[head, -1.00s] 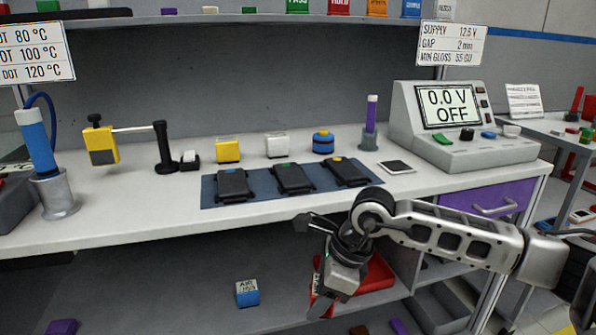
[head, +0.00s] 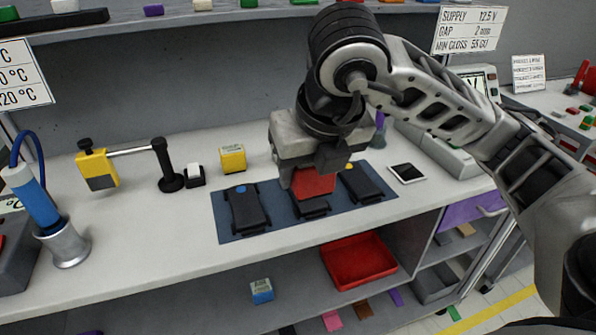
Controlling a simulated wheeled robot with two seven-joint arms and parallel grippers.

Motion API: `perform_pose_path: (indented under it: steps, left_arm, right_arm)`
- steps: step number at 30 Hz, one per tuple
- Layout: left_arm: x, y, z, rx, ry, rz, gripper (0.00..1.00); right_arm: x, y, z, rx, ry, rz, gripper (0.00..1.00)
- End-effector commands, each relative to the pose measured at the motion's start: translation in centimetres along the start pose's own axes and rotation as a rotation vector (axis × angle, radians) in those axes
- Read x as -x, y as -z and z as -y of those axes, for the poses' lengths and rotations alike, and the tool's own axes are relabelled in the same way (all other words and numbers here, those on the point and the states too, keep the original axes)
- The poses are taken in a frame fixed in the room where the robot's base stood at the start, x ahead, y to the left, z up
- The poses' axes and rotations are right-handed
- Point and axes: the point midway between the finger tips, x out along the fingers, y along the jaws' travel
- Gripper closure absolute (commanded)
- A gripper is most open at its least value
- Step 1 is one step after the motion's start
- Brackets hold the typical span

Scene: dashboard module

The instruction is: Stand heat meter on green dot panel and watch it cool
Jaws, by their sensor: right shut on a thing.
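My right gripper (head: 306,168) points down over the middle of the bench, shut on a red block, likely the heat meter (head: 314,183). The red block is over the middle black panel (head: 312,208) and covers its dot; I cannot tell whether it touches the panel. The left panel (head: 248,209) carries a blue dot and the right panel (head: 364,189) a yellow dot. All three lie on a dark blue mat (head: 231,230). My left gripper is not in view.
A yellow block (head: 232,158), a black stand (head: 166,168) with a yellow device (head: 97,170), and a blue cylinder in a metal cup (head: 69,247) stand to the left. A white-framed card (head: 407,173) lies right of the mat. A red tray (head: 359,262) sits on the lower shelf.

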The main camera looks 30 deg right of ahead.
Motion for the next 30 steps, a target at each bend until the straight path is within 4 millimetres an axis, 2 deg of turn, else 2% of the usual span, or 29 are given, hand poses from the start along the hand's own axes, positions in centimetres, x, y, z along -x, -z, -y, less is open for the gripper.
perform_pose_path:
  steps: [4, 8, 16, 22, 30]
  left_arm:
    - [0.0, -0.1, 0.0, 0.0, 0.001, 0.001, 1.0]
    - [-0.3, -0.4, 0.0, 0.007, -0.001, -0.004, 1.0]
    - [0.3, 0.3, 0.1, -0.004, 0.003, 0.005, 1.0]
    - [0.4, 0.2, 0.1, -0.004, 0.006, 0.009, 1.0]
    - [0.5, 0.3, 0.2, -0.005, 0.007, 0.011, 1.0]
  right_arm:
    - [-0.2, -0.2, 0.1, -0.02, 0.007, -0.002, 0.76]
    - [-2.1, -1.4, 0.8, -0.023, 0.007, -0.008, 0.76]
    - [-6.7, -6.3, 3.2, -0.022, 0.01, -0.006, 0.76]
    - [-11.2, -7.5, 4.1, -0.018, 0.008, -0.006, 0.76]
    - [-13.7, -8.2, 4.6, -0.018, 0.007, -0.003, 0.76]
